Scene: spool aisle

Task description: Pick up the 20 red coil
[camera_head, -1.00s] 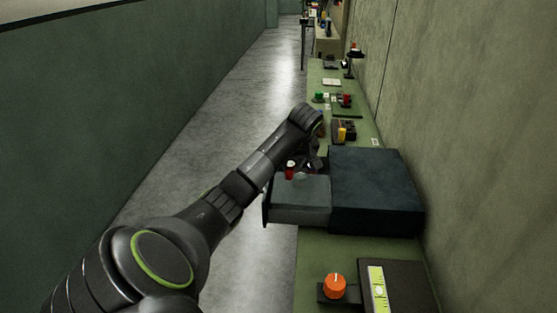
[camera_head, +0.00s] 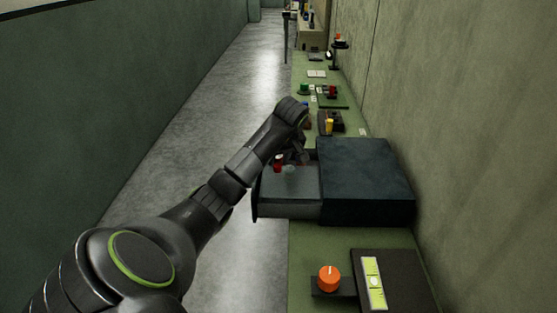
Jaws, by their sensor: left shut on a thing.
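A dark drawer unit (camera_head: 366,180) stands on the green bench with its grey drawer (camera_head: 292,207) pulled out to the left. A small red coil (camera_head: 278,163) shows at the far left part of the open drawer. My left arm reaches over from the left, and its gripper (camera_head: 289,158) points down at the drawer, shut on what looks like the red coil. The fingers are dark and small, so the exact grip and any gap below the coil are unclear. A number on the coil cannot be read. My right gripper is out of view.
An orange knob (camera_head: 329,278) and a dark panel with a yellow-green level (camera_head: 375,283) are in front. Behind the drawer unit are a yellow item (camera_head: 329,127), another red item (camera_head: 333,91) and a green one (camera_head: 304,88). The floor at left is clear; a wall bounds the right.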

